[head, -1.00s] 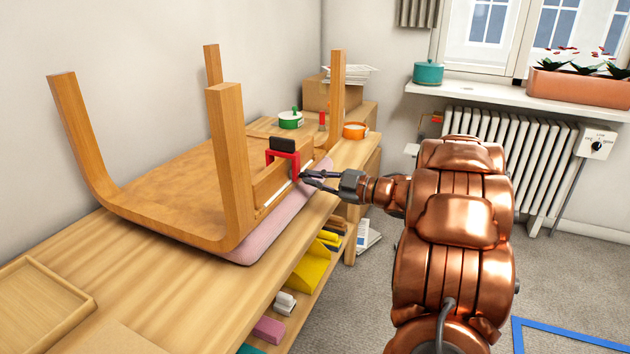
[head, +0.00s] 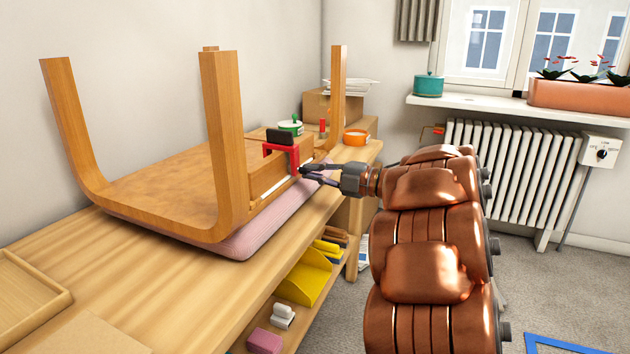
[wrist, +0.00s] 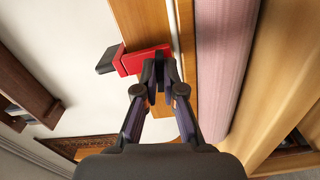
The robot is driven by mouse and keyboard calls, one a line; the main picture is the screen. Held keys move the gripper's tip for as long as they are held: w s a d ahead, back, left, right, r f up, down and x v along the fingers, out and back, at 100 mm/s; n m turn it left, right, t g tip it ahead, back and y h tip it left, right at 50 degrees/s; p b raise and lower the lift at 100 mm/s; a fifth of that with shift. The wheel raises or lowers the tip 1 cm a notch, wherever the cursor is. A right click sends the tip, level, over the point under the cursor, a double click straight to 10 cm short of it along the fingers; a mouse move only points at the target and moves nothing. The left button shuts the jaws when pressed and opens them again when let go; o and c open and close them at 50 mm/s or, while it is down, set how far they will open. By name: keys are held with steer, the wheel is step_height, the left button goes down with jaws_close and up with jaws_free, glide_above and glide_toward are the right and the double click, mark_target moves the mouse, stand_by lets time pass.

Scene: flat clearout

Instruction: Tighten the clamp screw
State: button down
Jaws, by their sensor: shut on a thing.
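A red clamp (head: 281,149) with a black block on top sits on the side rail of an upside-down wooden chair (head: 225,150). The clamp also shows in the wrist view (wrist: 138,60), where its black end points left. My gripper (head: 305,170) reaches in from the right, at the clamp's near lower end. In the wrist view its fingertips (wrist: 160,72) are drawn together at the clamp's right end. They are shut on what seems to be the clamp screw, which the fingers hide. A white strip runs along the joint beside the clamp.
The chair rests on a pink cushion (head: 262,222) on a wooden bench (head: 150,285). Chair legs rise around the clamp. An orange tape roll (head: 356,137) and a green-and-white tin (head: 290,128) stand behind. A yellow bin (head: 306,280) is on the shelf below. Floor is open at right.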

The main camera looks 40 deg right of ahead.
stand_by(0.5)
steer(key=c, duration=1.3)
jaws_free()
steer(key=v, duration=1.2)
steer(key=shift+f, duration=0.1)
